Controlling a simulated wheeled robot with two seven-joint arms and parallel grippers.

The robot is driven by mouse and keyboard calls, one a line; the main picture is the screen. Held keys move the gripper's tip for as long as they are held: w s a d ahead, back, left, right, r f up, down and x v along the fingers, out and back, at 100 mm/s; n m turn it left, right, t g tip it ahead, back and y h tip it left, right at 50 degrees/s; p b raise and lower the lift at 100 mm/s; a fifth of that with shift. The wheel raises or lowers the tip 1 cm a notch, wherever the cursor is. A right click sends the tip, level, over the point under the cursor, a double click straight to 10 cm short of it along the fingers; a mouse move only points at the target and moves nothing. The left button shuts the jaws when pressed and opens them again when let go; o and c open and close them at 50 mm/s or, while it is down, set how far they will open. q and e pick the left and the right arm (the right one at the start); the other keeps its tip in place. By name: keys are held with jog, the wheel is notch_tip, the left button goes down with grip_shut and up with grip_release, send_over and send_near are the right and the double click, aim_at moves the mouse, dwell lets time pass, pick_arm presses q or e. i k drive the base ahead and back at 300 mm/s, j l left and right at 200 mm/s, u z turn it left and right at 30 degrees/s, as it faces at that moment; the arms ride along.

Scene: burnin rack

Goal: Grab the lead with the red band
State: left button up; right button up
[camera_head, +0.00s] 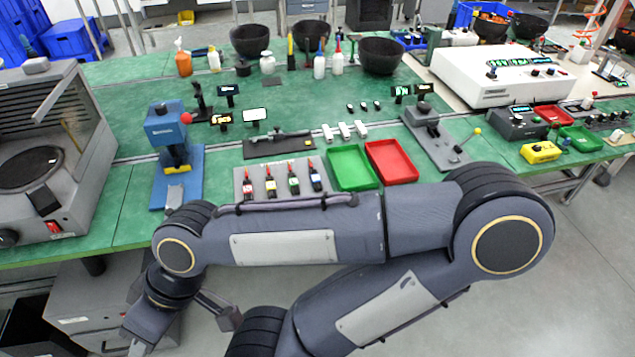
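Several short leads with red and black bodies lie side by side on a grey holder (281,195) at the front of the green bench. The leftmost lead (248,187) appears to carry the red band. To its right are leads with a yellow band (271,185), a green band (293,183) and a blue band (315,180). One arm of mine, apparently the right, crosses in front of the bench. Its gripper (185,322) hangs low at the left, below the bench edge and apart from the leads. My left gripper is not in view.
A green tray (352,168) and a red tray (391,161) sit right of the leads. A blue press (168,135) with a red knob stands to their left. A grey oven-like machine (50,150) fills the left end. My forearm lies just before the bench edge.

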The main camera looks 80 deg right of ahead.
aim_at(247, 189)
jog(key=z, duration=2.6)
